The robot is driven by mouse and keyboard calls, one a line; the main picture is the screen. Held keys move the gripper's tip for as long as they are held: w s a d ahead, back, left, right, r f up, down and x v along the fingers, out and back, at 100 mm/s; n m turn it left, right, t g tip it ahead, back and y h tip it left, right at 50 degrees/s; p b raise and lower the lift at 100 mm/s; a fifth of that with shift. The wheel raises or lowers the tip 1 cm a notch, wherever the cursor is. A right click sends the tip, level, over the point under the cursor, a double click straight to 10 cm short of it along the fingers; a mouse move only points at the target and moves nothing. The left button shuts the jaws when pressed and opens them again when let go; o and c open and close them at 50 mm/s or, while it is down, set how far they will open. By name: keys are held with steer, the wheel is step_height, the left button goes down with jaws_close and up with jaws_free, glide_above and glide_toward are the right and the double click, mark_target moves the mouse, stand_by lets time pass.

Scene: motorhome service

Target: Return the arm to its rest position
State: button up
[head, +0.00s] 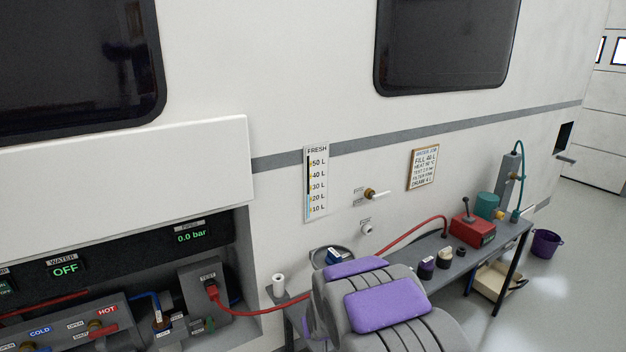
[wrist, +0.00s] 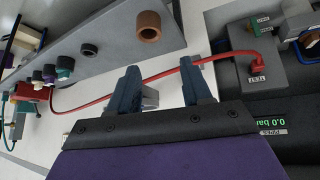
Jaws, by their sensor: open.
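My arm shows at the bottom centre of the head view as grey links with purple pads (head: 385,305). It is bent and stands in front of the near part of the bench. In the wrist view my gripper (wrist: 163,88) is open, its two blue-grey fingers well apart. No object is clearly held between them. A red hose (wrist: 100,99) passes behind the fingers, apart from them as far as I can tell. A small grey piece shows beside the left finger; I cannot tell what it is. The fingers are hidden in the head view.
A grey bench (head: 450,262) along the motorhome wall holds a red box (head: 472,232), a teal pot (head: 487,206) and several caps. An open service bay (head: 110,255) with a raised flap (head: 130,157) is at left. A purple bucket (head: 545,244) stands on clear floor at right.

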steer(key=s+d+r+m+g, duration=0.1)
steer(key=s+d+r+g, duration=0.2)
steer(key=s, duration=1.1)
steer(key=s+d+r+m+g, duration=0.1)
steer(key=s+d+r+g, duration=0.2)
steer(key=s, duration=1.2)
steer(key=s+d+r+g+h, duration=0.1)
steer(key=s+d+r, duration=0.5)
steer(key=s, duration=0.8)
step_height(320, 180, up, 4)
steer(key=shift+s+d+f+m+g, duration=0.3)
steer(key=shift+m+g, duration=0.1)
steer(key=shift+g, duration=0.5)
